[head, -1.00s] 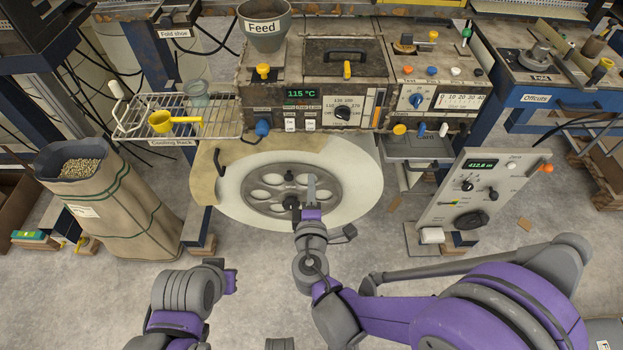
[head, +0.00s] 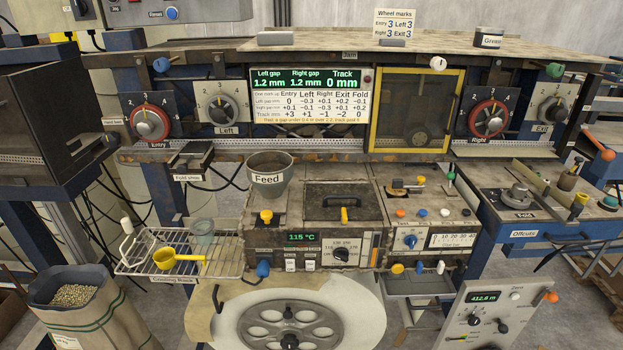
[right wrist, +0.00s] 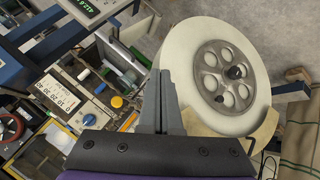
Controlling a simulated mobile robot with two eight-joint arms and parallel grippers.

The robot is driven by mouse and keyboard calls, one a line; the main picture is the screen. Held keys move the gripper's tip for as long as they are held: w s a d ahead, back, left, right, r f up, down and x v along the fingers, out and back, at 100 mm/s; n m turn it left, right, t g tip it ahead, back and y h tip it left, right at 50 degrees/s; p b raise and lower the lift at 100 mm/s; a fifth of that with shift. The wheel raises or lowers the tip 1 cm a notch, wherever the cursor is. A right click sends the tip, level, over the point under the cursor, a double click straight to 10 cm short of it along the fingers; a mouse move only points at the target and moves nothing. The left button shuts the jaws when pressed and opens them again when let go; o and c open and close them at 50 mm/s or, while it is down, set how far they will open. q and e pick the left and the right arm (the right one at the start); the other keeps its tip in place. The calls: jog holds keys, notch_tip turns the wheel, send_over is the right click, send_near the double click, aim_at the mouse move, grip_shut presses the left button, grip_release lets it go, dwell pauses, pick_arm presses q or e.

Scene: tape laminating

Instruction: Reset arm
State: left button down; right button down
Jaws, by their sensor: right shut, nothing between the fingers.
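My right gripper (right wrist: 168,128) shows in the right wrist view, its grey fingers together and empty. Beyond its fingertips is the large white tape reel (right wrist: 196,62) with a grey spoked hub, apart from the fingers as far as I can tell. In the head view the same reel (head: 345,305) stands below the machine front, its lower part cut off by the picture edge. Neither of my arms shows in the head view now. My left gripper is in neither current view.
The laminating machine carries a feed hopper (head: 269,180), a temperature panel (head: 302,238) and knobs. A wire rack (head: 135,262) holds a yellow scoop (head: 178,257). A pellet sack (head: 90,305) stands lower left. The control box (head: 490,318) is lower right. A green display (head: 307,80) sits above.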

jog(key=s+r+m+g+y+p, duration=0.1)
jog(key=s+m+g+y, duration=0.2)
jog(key=s, duration=0.6)
jog(key=shift+s+a+r+m+p, duration=0.3)
jog(key=shift+a+m+p, duration=0.1)
jog(key=shift+m, duration=0.8)
